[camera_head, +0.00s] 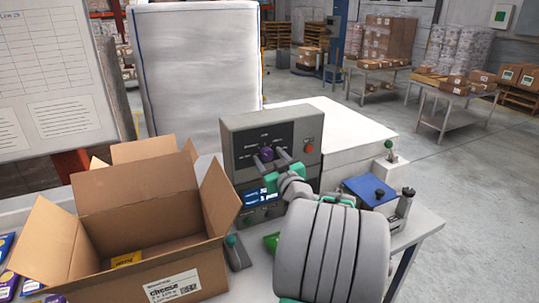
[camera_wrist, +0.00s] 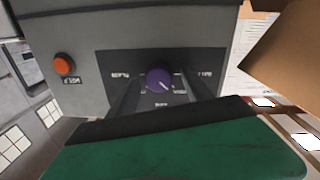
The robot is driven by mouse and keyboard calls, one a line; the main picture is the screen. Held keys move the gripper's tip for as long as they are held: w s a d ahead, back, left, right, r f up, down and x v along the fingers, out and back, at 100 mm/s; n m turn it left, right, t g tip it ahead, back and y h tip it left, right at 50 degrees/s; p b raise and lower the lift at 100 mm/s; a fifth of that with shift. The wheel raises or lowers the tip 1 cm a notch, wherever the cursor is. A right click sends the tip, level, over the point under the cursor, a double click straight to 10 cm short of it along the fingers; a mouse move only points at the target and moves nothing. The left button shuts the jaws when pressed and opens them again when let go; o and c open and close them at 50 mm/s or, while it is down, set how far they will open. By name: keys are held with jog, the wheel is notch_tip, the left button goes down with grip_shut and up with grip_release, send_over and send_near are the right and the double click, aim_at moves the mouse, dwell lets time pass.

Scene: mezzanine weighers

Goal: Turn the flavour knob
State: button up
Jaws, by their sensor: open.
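The flavour knob (camera_head: 266,154) is a round purple knob with a white pointer mark, on the dark front panel of a grey control box (camera_head: 230,140). In the wrist view the knob (camera_wrist: 159,79) sits between my two dark fingers, its mark toward the lower right of the picture. Labels surround it but are too small and inverted to read. My gripper (camera_head: 268,160) is open, with one finger on each side of the knob. A gap shows on both sides, and I cannot tell how deep the fingertips reach.
A red button (camera_head: 309,147) is right of the knob, and a lit display (camera_head: 258,196) is below it. An open cardboard box (camera_head: 140,205) stands close on the left. A blue-topped device (camera_head: 369,190) and a green-knobbed lever (camera_head: 389,152) are at right.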

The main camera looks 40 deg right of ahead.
jog(key=shift+c, duration=0.4)
grip_shut()
